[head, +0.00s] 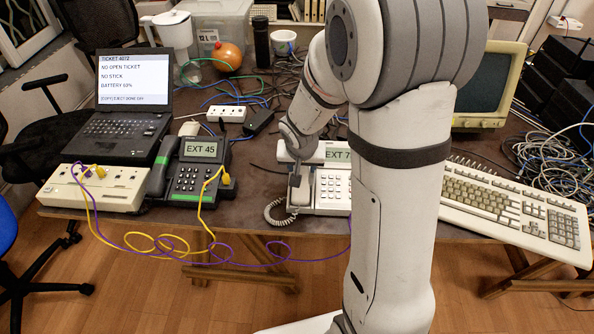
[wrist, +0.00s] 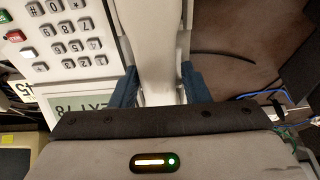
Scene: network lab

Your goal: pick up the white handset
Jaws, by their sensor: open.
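The white telephone (head: 333,190) stands near the front edge of the desk, its display partly hidden by my arm. Its white handset (head: 299,190) lies along the phone's left side, with a coiled grey cord at its lower end. In the wrist view the handset (wrist: 152,30) runs up between my two blue fingertips, beside the phone's keypad (wrist: 70,45). My gripper (wrist: 160,86) is open, with one finger on each side of the handset. Whether either finger touches it I cannot tell.
A dark telephone (head: 198,178) and a beige box (head: 95,187) with yellow and purple cables stand to the left, before a laptop (head: 125,105). A beige keyboard (head: 510,205) lies to the right. A power strip (head: 227,113) and tangled cables lie behind.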

